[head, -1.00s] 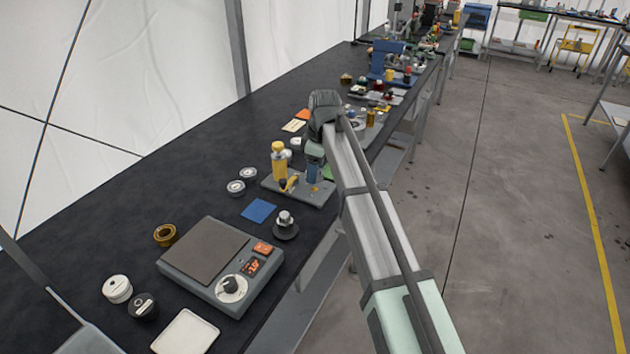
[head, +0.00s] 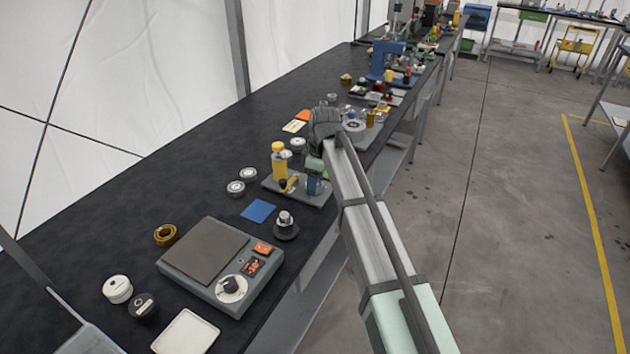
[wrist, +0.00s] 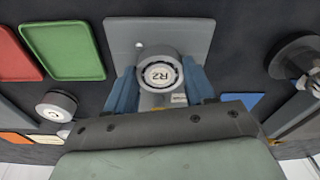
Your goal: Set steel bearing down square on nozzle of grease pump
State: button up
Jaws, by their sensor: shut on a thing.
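My gripper (wrist: 163,90) has its blue fingers shut on a round steel bearing (wrist: 161,73) marked R2, seen face-on in the wrist view. In the head view my gripper (head: 314,186) is low over the right part of a grey base plate (head: 301,201); the bearing cannot be made out there. A yellow upright body (head: 279,162), which looks like the grease pump, stands on the left part of that plate. The plate also shows in the wrist view (wrist: 192,38), behind the bearing. The nozzle is hidden, so I cannot tell whether the bearing touches it.
Two loose round parts (head: 236,188) lie left of the plate, and another (head: 297,144) behind it. Red (wrist: 18,58) and green (wrist: 64,48) squares show in the wrist view.

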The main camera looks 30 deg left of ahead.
aim_at(320, 185)
jog(key=shift+f, duration=0.35)
jog(key=shift+s+d+f, duration=0.15)
jog(key=shift+f, duration=0.1)
jog(key=o, duration=1)
jog(key=shift+o, duration=0.7)
jog(key=shift+s, duration=0.15)
jog(key=shift+d, duration=0.1)
jog(key=shift+r, duration=0.45)
notch_tip(320, 185, up, 12)
jog(key=shift+w+d+r, duration=0.25)
jog(key=shift+w+d, duration=0.2)
